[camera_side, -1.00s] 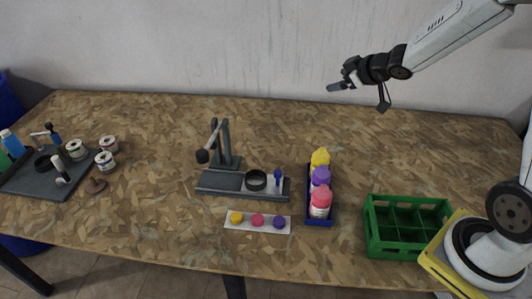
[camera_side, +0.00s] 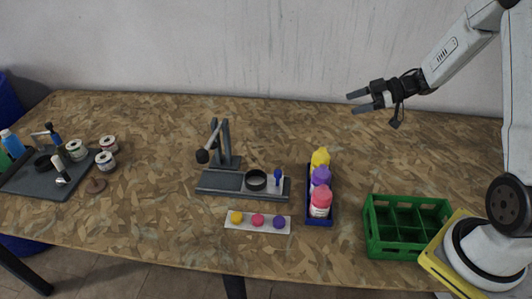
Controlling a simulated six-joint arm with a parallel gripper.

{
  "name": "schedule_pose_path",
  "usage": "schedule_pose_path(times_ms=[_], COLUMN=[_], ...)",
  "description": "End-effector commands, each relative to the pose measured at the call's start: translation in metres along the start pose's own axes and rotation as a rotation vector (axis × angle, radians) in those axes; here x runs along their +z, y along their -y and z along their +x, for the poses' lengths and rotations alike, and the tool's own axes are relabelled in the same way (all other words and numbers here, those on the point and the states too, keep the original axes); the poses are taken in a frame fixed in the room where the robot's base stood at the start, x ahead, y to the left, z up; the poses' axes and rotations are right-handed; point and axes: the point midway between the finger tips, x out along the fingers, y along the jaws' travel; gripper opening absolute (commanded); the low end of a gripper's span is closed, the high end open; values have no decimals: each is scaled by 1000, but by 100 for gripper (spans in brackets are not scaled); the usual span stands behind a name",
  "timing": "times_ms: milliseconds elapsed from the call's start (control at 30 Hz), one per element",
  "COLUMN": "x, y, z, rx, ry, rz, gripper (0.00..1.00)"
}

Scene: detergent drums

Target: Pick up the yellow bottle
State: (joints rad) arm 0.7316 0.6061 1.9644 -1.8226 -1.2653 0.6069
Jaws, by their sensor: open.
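The yellow bottle (camera_side: 320,158) stands at the far end of a narrow blue tray (camera_side: 319,221). A purple bottle (camera_side: 321,178) is in the middle of the tray and a pink bottle (camera_side: 320,202) is at the near end. The purple bottle hides the lower part of the yellow one. My gripper (camera_side: 356,103) is open and empty. It is in the air above and to the right of the yellow bottle, with its fingers pointing left.
A green crate with compartments (camera_side: 409,245) stands to the right. A dark press stand (camera_side: 226,150) and a white strip with yellow, pink and purple caps (camera_side: 258,229) are to the left. Cans and a grey board (camera_side: 45,186) are at the far left. The table behind the tray is clear.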

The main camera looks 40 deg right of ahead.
Motion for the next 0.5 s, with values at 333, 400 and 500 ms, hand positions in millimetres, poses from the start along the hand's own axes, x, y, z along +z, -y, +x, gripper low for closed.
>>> schedule_pose_path(times_ms=[333, 400, 500], x=[70, 88, 113], y=[0, 0, 0], z=[30, 37, 47], rx=[2, 1, 3], ry=[0, 1, 1], rz=[4, 5, 4], gripper=[90, 90, 90])
